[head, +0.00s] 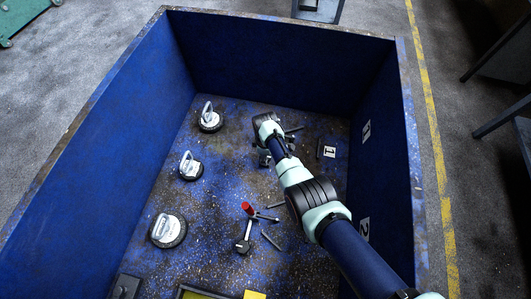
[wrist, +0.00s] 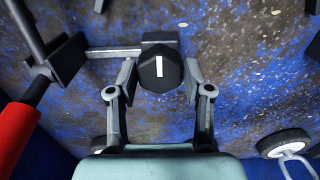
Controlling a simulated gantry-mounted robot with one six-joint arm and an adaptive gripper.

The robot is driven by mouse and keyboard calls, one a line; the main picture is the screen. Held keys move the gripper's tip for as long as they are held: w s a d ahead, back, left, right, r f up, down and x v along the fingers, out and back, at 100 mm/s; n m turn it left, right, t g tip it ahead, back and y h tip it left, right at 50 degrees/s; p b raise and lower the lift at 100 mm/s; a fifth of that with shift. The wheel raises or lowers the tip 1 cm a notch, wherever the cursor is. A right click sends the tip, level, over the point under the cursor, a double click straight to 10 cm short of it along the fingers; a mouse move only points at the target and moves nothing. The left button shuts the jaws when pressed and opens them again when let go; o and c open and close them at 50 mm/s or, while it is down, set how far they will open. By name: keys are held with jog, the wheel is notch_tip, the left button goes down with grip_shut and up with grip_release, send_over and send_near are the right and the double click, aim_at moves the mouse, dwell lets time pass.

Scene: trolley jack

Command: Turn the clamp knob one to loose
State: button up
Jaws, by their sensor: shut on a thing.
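The clamp knob (wrist: 160,72) is black and faceted, with a white line upright in the wrist view. It sits at the end of a grey bar (wrist: 112,53) with a dark block behind it. My gripper (wrist: 160,78) has one finger on each side of the knob and is shut on it. A red handle (wrist: 15,132) and dark clamp parts show at the left of the wrist view.
The blue bin (head: 275,55) has high walls around the work area. Several loose rods lie on its floor. A second red-handled clamp (head: 243,246) stands nearer the front. White-topped round pieces with handles (head: 168,230) stand along the left.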

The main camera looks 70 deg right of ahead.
jog(key=o, duration=1.2)
jog(key=shift+c, duration=0.2)
notch_tip(320, 180, up, 12)
